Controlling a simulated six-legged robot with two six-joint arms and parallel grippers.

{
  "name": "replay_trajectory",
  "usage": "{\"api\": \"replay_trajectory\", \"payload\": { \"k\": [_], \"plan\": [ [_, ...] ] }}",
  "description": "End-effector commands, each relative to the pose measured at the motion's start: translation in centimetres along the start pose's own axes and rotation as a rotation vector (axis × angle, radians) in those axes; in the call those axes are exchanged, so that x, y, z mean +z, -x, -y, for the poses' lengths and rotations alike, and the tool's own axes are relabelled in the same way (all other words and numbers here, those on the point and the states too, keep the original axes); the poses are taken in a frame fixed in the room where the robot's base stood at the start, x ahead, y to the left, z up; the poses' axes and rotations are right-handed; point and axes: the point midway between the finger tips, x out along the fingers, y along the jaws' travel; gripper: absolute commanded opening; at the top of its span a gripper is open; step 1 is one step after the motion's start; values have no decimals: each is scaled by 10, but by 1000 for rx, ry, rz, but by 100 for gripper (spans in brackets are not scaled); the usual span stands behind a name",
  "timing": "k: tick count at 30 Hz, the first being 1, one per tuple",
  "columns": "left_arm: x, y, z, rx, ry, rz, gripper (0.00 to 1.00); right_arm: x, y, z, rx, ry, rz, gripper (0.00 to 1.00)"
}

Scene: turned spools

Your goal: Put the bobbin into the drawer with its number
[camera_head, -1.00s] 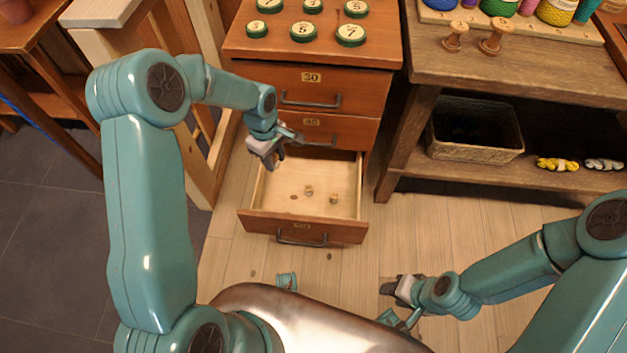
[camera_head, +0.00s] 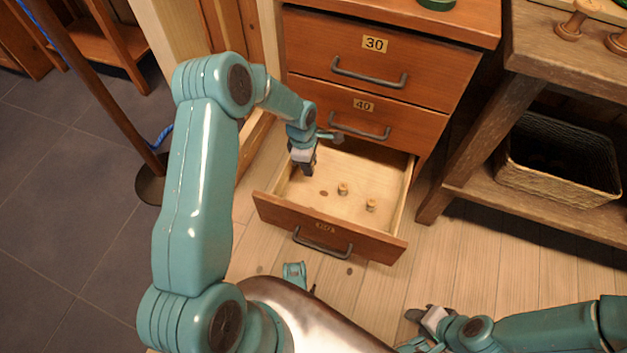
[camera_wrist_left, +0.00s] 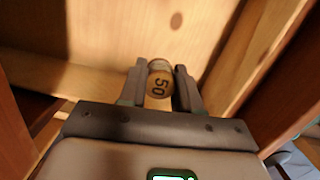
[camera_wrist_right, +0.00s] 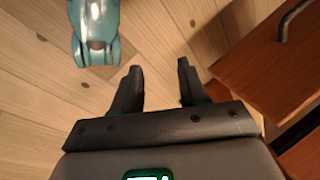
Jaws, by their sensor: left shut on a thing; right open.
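The bottom drawer (camera_head: 287,220) is pulled open; its front label is too blurred to read surely. My left gripper (camera_head: 307,170) is over the back left part of this drawer. Two small bobbins stand inside the drawer, one near the middle (camera_head: 343,189) and one further right (camera_head: 371,205). My right gripper (camera_head: 416,315) is open and empty, low over the floor at the front; it also shows in the right wrist view (camera_wrist_right: 157,85).
Above the open drawer are two shut drawers, labelled 30 (camera_head: 400,60) and apparently 40 (camera_head: 400,120). A bench (camera_head: 480,130) with a wicker basket (camera_head: 560,165) on its lower shelf stands to the right. A dark pole stand (camera_head: 150,185) is at the left.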

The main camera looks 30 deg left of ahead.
Motion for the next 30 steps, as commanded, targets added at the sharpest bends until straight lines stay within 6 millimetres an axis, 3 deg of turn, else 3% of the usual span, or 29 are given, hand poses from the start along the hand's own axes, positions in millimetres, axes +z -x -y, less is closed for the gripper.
{"api": "replay_trajectory", "payload": {
  "k": [1,3,10,16,28,29,30],
  "plan": [
    [-2,-17,0,-3,-1,-1,4,-2,-8,-3,0,-1,-6,43],
    [-3,-28,0,0,-1,0,4,-4,-11,-5,0,-1,-13,43],
    [-4,-46,-2,0,-1,0,4,-10,-18,-7,-1,4,-33,43],
    [-8,-79,-3,-1,-1,0,4,-20,-31,-11,-2,11,-64,43],
    [-8,-84,-4,1,-2,-1,4,-23,-34,-12,-3,13,-75,43],
    [-8,-83,-4,1,-2,-1,39,-23,-33,-11,-3,14,-76,43],
    [-8,-82,-4,1,-2,-1,52,-23,-32,-11,-3,14,-76,43]
  ]
}}
